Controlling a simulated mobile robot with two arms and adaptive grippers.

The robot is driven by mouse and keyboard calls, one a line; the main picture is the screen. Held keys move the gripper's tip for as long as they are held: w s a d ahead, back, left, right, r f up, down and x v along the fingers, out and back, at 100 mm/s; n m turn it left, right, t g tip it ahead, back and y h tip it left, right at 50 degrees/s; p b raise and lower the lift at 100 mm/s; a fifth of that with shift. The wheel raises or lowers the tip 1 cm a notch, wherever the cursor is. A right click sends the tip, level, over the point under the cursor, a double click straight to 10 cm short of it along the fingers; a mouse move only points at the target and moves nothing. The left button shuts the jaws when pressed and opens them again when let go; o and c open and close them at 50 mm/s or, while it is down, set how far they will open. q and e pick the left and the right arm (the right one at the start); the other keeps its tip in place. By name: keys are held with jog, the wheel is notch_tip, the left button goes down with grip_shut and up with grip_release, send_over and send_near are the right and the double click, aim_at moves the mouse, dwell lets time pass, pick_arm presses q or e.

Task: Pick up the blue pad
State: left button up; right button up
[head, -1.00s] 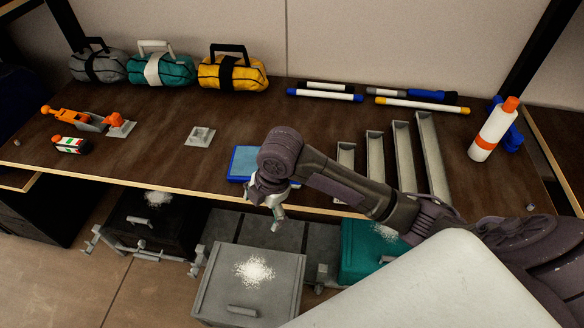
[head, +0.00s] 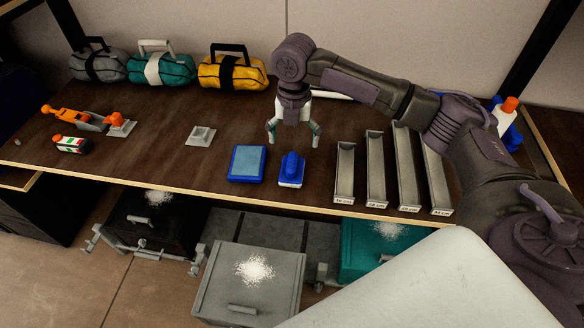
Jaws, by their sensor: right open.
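A flat blue pad (head: 248,163) with a lighter blue-grey top lies near the front edge of the table, in the middle. Just right of it, apart from it, stands a small blue block (head: 291,168) with a raised grip and a white lower edge. I cannot tell for sure which of these two the task calls the blue pad. My right gripper (head: 293,142) points down, open and empty, with its fingers spread above and behind the blue block. It appears apart from both blue things. My left gripper is not in view.
Several grey trays (head: 344,172) stand in a row to the right. A small grey square base (head: 200,136) and an orange tool (head: 80,118) are to the left. Bags, including a yellow one (head: 233,73), line the back. My right arm hides part of the back right.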

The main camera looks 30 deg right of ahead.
aim_at(292, 161)
notch_tip(292, 161, down, 4)
jog(key=shift+f, duration=0.25)
jog(key=f, duration=0.1)
jog(key=f+p, duration=0.1)
jog(key=f, duration=0.2)
jog(key=shift+s+a+p, duration=0.35)
jog(key=shift+s+a, duration=0.05)
jog(key=shift+w+f, duration=0.1)
jog(key=shift+f, duration=0.5)
jog(key=c, duration=1.3)
